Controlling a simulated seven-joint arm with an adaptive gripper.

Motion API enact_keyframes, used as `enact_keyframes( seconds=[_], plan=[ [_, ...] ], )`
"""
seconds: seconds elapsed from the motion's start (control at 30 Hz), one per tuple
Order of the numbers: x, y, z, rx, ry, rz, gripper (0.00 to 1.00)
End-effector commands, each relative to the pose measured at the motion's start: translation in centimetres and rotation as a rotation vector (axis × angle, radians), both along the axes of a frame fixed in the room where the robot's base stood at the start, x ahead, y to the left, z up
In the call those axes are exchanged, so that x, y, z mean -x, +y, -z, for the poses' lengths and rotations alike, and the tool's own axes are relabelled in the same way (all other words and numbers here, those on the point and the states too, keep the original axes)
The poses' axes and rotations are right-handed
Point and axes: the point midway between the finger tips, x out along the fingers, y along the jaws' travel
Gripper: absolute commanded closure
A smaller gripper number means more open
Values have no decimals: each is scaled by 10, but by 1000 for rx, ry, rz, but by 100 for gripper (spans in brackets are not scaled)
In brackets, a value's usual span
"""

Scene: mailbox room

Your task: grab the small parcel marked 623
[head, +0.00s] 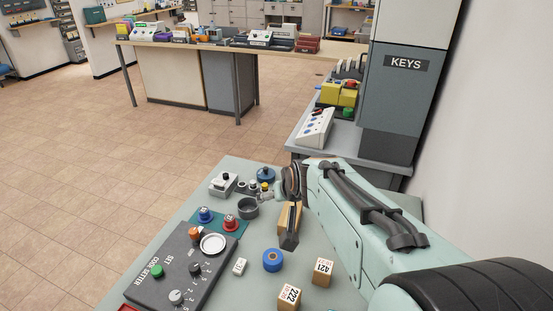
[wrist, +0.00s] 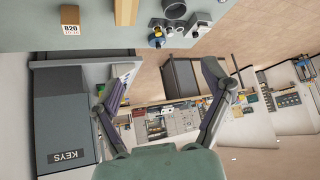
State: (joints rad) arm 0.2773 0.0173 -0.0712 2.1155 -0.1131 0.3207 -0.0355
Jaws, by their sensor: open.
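I cannot read the number 623 on any parcel. In the head view, a small tan parcel marked 421 (head: 323,271) and one marked 222 (head: 289,296) stand on the grey-green table's near right. A tan box (head: 284,219) stands behind my gripper (head: 290,222), partly hidden by it, its label not readable. In the wrist view, a tan parcel reading 820 (wrist: 71,27) stands at the upper left, and another tan block (wrist: 126,10) is cut by the top edge. My gripper (wrist: 165,88) is open there, fingers wide apart, with nothing between them.
A dark code-setter panel (head: 178,272) with knobs lies at the table's left. Blue tape (head: 272,260), a small white block (head: 240,266), a dark cup (head: 247,207) and red and blue knobs (head: 231,221) share the table. The KEYS cabinet (head: 402,90) stands behind.

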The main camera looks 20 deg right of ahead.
Motion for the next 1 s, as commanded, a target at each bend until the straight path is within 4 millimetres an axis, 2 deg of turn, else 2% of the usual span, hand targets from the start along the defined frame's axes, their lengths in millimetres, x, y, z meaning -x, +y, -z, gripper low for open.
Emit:
enact_keyframes(
  seconds=[0.03,0.13,0.2,0.3,0.4,0.53,1.0],
  plan=[
    [-12,-39,21,4,9,79,21],
    [-17,-114,69,9,35,227,21],
    [-4,-158,109,-4,83,318,21],
    [31,-200,165,-45,179,426,21],
    [66,-218,206,-90,255,500,21],
    [88,-229,224,-115,285,548,21],
    [72,-247,280,-115,284,552,21]
  ],
)
